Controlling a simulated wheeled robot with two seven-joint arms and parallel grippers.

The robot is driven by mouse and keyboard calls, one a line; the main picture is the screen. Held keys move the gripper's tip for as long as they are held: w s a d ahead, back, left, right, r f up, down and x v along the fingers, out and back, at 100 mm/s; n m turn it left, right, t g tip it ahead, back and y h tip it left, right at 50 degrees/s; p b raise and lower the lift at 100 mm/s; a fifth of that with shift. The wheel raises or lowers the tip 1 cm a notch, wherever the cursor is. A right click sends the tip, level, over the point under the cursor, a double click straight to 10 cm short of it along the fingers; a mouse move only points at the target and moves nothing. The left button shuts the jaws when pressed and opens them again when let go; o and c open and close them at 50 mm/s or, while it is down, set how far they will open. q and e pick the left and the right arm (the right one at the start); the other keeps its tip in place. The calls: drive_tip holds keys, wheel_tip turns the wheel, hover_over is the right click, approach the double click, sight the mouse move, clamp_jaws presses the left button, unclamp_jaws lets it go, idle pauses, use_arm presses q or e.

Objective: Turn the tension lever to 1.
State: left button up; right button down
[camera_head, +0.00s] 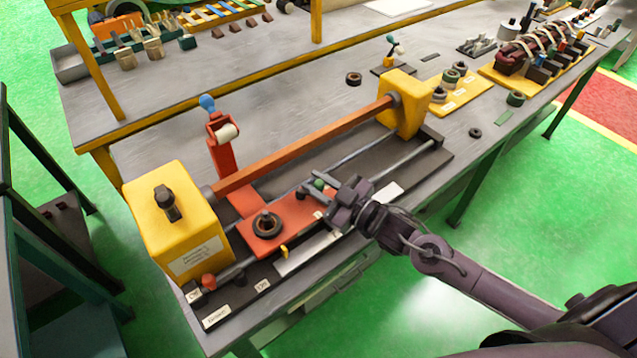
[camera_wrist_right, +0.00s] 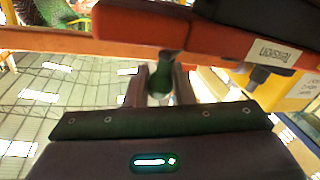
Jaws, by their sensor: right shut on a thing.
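The winding machine has two yellow housings and an orange-red carriage (camera_head: 282,222) on dark rails. My right gripper (camera_head: 314,186) comes in from the right and is at the right end of this carriage. It is shut on a small green knob (camera_head: 319,183), which looks like the tension lever's knob. The green knob also shows between the two fingers in the right wrist view (camera_wrist_right: 160,82). The fingers hide most of the lever, and its setting cannot be read. A white label (camera_wrist_right: 278,54) shows on the orange part in the wrist view. My left gripper is not in view.
A brown bar (camera_head: 300,150) spans the yellow housings (camera_head: 178,222) above the carriage. A blue-tipped red post (camera_head: 218,135) stands behind it. A red knob (camera_head: 208,282) is at the front left. Parts on a yellow tray (camera_head: 462,97) sit at the back right.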

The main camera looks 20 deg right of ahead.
drive_tip(key=shift+r+h, duration=0.1)
drive_tip(key=shift+h, duration=0.2)
drive_tip(key=m+h, duration=0.1)
drive_tip(key=m+t+h+p, duration=0.1)
drive_tip(key=s+t+h, duration=0.1)
drive_tip(key=shift+a+m+p, duration=0.3)
drive_tip(key=shift+a+m, duration=0.05)
drive_tip(key=shift+m, duration=0.05)
drive_tip(key=h, duration=0.1)
drive_tip(key=m+h, duration=0.2)
drive_tip(key=shift+s+a+t+h+p, duration=0.2)
drive_tip(key=shift+a+t+h+p, duration=0.1)
drive_tip(key=shift+t+p, duration=0.1)
drive_tip(key=shift+s+a+m+h, duration=0.1)
drive_tip(key=shift+a+m+h, duration=0.15)
drive_tip(key=shift+m+h, duration=0.7)
drive_tip(key=shift+s+a+m+h, duration=0.1)
drive_tip(key=shift+a+m+h, duration=0.1)
drive_tip(key=shift+m+h, duration=0.75)
drive_tip(key=shift+h, duration=0.7)
drive_tip(key=c, duration=1.3)
unclamp_jaws()
drive_tip(key=shift+s, duration=0.1)
